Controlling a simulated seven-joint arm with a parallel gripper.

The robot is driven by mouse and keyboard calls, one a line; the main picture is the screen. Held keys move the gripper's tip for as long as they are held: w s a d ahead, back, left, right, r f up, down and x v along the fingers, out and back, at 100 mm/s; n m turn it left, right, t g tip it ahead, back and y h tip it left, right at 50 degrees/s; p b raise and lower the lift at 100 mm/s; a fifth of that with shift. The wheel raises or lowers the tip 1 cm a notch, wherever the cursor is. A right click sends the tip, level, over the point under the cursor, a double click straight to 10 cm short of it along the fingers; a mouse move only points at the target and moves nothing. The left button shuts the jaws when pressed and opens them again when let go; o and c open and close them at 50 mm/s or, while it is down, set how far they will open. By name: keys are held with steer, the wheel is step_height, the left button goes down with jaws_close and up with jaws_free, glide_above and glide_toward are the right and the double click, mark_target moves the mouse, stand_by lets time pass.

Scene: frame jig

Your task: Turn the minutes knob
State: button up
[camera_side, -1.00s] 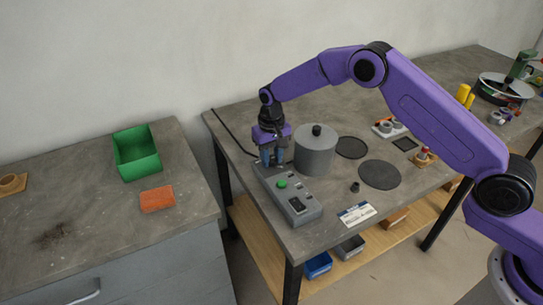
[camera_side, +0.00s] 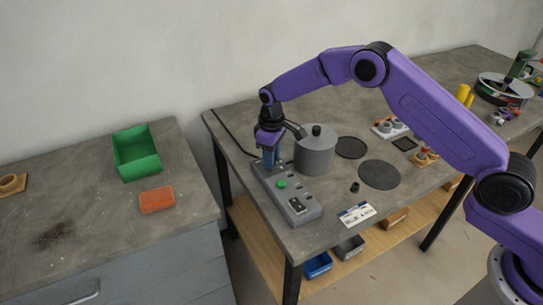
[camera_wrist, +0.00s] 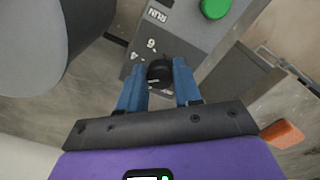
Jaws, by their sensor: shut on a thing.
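The grey control box (camera_side: 291,204) lies near the left edge of the middle table, with a green button (camera_side: 282,184) on top. In the wrist view the green button (camera_wrist: 215,8) is at the top, beside a "RUN" label. My gripper (camera_side: 270,166) points down at the far end of the box. In the wrist view my gripper (camera_wrist: 160,84) has its blue fingers on either side of a black knob (camera_wrist: 159,71), shut on it. A "6" and small marks show on the panel by the knob. The knob is hidden in the side view.
A grey cylinder (camera_side: 315,152) with a black top knob stands close to the right of my gripper. Dark round discs (camera_side: 379,174) lie further right. A green bin (camera_side: 137,155) and an orange block (camera_side: 157,200) are on the left bench, across a gap.

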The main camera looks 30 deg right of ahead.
steer(key=n, duration=0.5)
steer(key=shift+d+n, duration=0.1)
steer(key=shift+n, duration=0.2)
steer(key=n, duration=0.4)
steer(key=shift+w+n, duration=0.15)
steer(key=shift+n, duration=0.15)
steer(key=o, duration=1)
steer(key=shift+o, duration=0.2)
steer(key=shift+r, duration=0.1)
step_height(320, 180, up, 17)
steer(key=shift+r, duration=0.15)
